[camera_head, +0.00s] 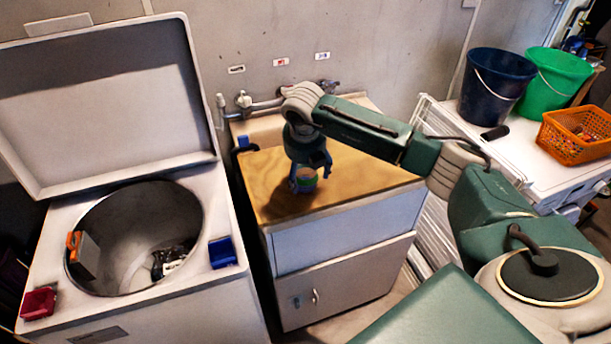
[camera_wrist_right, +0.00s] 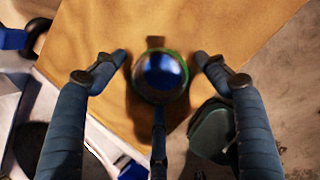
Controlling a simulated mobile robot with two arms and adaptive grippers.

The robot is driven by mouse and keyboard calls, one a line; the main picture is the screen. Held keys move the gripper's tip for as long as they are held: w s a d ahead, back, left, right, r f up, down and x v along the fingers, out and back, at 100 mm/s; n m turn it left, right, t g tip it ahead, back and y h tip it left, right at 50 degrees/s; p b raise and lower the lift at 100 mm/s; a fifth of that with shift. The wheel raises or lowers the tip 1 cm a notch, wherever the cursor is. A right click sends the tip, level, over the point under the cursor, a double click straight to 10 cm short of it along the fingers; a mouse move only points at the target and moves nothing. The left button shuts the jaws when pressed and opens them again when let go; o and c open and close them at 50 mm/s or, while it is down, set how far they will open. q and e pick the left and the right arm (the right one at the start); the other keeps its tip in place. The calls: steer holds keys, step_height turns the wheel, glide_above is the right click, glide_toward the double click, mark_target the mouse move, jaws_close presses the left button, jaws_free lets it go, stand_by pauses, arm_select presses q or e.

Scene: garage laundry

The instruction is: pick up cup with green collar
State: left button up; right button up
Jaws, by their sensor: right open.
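The cup with the green collar (camera_head: 306,182) stands on the wooden top (camera_head: 362,182) of a low cabinet. In the right wrist view the cup (camera_wrist_right: 160,76) is seen from above, with a dark blue, shiny inside and a thin green ring at its edge. My right gripper (camera_head: 310,178) points down over the cup. My left gripper is not in view.
An open-lidded top-loading washer (camera_head: 228,290) stands left of the cabinet. Behind the wooden top are a sink and tap (camera_head: 243,100). At right a white surface holds a dark blue bucket (camera_head: 493,92), a green bucket (camera_head: 552,88) and an orange basket (camera_head: 574,140).

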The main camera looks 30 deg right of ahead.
steer(key=shift+x, duration=1.05)
steer(key=c, duration=1)
steer(key=shift+r, duration=0.15)
